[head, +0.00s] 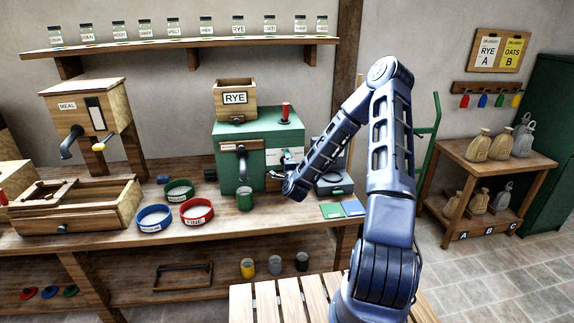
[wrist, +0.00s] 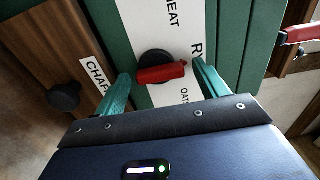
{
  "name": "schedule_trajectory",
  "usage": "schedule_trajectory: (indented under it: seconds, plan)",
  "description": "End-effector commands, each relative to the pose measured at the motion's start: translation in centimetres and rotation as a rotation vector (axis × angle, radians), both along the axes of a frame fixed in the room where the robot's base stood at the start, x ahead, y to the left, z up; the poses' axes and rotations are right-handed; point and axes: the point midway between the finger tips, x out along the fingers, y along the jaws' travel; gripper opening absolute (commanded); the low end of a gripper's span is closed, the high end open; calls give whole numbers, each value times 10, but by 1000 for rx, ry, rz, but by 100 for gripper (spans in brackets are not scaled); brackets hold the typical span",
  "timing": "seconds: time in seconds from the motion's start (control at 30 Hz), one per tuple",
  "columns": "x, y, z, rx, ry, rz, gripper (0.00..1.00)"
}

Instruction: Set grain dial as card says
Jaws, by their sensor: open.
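The grain dial (wrist: 155,66) is a black knob with a red bar on a white plate (wrist: 184,28) in the wrist view. The plate's lettering reads partly "HEAT", "R" and "OATS". The red bar lies roughly crosswise; I cannot tell surely which word it marks. My gripper (wrist: 162,72) is open, its green fingers on either side of the knob, with no clear grip. In the head view my gripper (head: 287,183) is at the green mill's (head: 258,135) front and hides most of the dial. Two delivery cards hang on the wall: white "RYE A" (head: 488,50) and yellow "OATS B" (head: 513,52).
A hopper marked "RYE" (head: 235,100) and a red lever (head: 286,110) are atop the mill. A green cup (head: 244,199) stands below the spout. A "CHAFF" drawer (wrist: 60,70) is beside the dial plate.

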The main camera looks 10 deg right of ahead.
Motion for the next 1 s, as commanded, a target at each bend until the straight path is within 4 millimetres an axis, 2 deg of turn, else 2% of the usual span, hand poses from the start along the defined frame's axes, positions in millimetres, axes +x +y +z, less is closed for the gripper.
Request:
schedule_trajectory:
  seconds: [0.23,0.7,0.83,1.0]
  plan:
    - [-11,1,0,0,0,1,73]
    - [-90,0,0,-1,1,1,73]
    - [-102,0,0,0,1,1,73]
    - [-108,0,0,0,0,0,73]
